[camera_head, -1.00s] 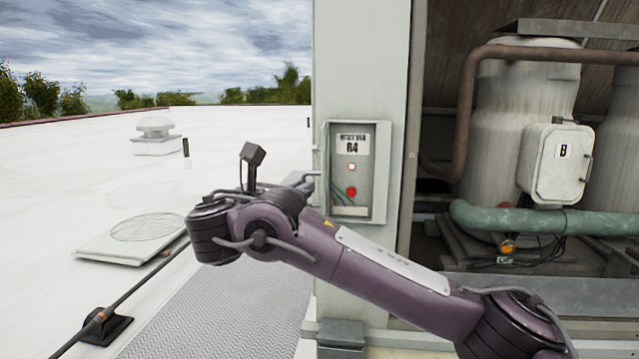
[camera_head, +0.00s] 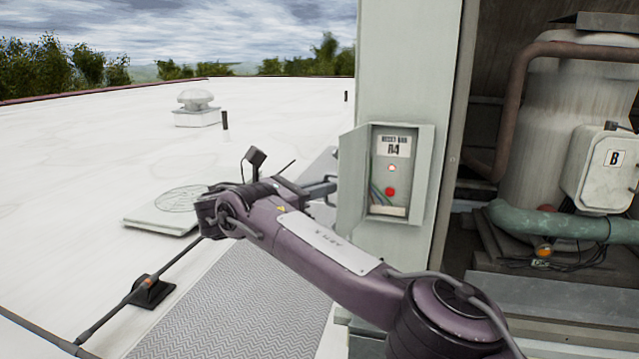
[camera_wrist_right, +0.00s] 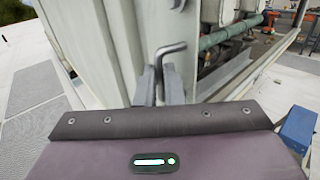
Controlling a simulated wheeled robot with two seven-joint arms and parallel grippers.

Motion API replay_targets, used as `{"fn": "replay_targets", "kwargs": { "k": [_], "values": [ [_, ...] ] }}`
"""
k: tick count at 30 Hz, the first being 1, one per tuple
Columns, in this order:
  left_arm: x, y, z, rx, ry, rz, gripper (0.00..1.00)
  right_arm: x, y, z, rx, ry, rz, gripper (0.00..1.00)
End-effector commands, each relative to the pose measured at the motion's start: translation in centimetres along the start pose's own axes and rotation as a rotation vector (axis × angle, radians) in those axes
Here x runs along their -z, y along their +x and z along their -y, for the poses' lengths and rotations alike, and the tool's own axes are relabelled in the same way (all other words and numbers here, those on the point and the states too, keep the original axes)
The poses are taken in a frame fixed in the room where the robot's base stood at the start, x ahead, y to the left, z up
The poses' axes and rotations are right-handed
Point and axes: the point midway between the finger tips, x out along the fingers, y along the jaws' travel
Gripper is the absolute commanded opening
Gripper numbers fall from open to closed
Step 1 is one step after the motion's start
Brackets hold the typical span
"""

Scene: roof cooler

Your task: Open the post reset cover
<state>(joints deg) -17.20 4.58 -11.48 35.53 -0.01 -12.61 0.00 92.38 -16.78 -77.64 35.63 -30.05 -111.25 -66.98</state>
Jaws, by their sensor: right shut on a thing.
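The reset box (camera_head: 427,180) is on the pale post (camera_head: 400,70), with label R4, a small light and a red button showing inside. Its cover (camera_head: 351,180) stands swung out on the box's left side, open. My right gripper (camera_head: 326,188) is at the outer side of the cover, partly hidden by its edge. In the right wrist view, my right gripper (camera_wrist_right: 160,88) is shut on a bent metal handle (camera_wrist_right: 171,48). The handle stands out from a pale panel, and the finger contact is small to see. My left gripper is not in view.
A bay to the right holds a tank (camera_head: 545,120), a green pipe (camera_head: 560,228) and a box marked B (camera_head: 603,170). A grey walkway mat (camera_head: 235,305) lies on the white roof. A roof vent (camera_head: 196,108) stands farther back.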

Motion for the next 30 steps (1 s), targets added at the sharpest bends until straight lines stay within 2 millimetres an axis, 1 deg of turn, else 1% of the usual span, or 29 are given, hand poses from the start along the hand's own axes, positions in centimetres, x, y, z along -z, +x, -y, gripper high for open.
{"fn": "replay_targets", "kwargs": {
  "k": [1, 15, 16, 18, 21, 30],
  "values": [
    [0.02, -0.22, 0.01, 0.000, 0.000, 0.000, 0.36, -0.50, 0.58, 0.15, 0.017, 0.001, 0.004, 0.00],
    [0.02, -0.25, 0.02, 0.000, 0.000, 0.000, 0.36, -0.39, 0.70, 0.12, 0.025, 0.000, 0.005, 0.00],
    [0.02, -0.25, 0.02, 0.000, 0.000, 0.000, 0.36, -0.39, 0.70, 0.12, 0.025, 0.000, 0.005, 0.09],
    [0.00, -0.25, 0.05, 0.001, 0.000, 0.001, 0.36, -0.33, 0.65, 0.10, 0.024, 0.000, 0.004, 0.18],
    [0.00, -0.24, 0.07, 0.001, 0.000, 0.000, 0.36, -0.23, 0.50, 0.05, 0.020, 0.000, 0.003, 0.29],
    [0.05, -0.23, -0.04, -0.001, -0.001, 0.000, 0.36, -0.10, 0.24, -0.04, 0.015, 0.000, 0.002, 0.29]
  ]
}}
